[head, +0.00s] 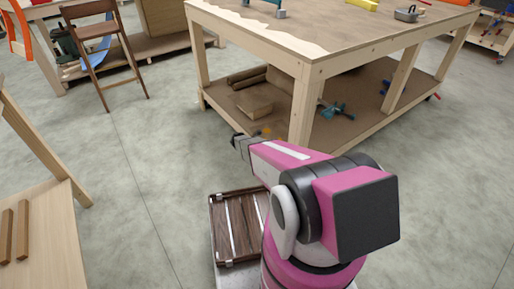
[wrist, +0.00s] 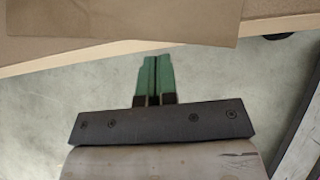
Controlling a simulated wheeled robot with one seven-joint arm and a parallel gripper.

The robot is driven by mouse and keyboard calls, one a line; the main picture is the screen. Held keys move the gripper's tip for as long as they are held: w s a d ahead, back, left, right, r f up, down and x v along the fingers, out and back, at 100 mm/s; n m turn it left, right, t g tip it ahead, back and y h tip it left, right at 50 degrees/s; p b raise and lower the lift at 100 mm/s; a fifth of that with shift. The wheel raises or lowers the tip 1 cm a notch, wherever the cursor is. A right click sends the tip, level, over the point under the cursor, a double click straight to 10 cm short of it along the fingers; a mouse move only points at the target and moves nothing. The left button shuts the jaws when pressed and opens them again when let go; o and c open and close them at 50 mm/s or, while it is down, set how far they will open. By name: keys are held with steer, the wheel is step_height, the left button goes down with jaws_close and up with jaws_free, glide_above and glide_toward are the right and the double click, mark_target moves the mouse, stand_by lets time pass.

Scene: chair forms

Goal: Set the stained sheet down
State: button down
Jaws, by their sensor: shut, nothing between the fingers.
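My gripper (head: 238,143) is in front of the workbench's lower shelf in the head view, partly hidden behind my pink arm. In the wrist view its green fingers (wrist: 154,75) are shut together, with nothing between them. A flat brown sheet (wrist: 120,18) lies on the pale-edged surface just beyond the fingertips in the wrist view, cut off by the top of the picture. The fingers look apart from it. I cannot make out stains on it, so I cannot tell whether it is the stained sheet.
The workbench (head: 312,66) has tools on top. Its lower shelf (head: 215,97) holds a brown block (head: 254,104), brown rolls (head: 247,77) and a teal tool (head: 335,111). A dark slatted tray (head: 213,232) is beside my arm. A folding chair (head: 100,50) stands at upper left; open floor lies between.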

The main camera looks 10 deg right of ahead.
steer(key=a+f+v, duration=0.1)
steer(key=v, duration=1)
steer(key=shift+s+a+r, duration=0.2)
steer(key=shift+s+a, duration=0.15)
steer(key=shift+d, duration=0.1)
stand_by(0.4)
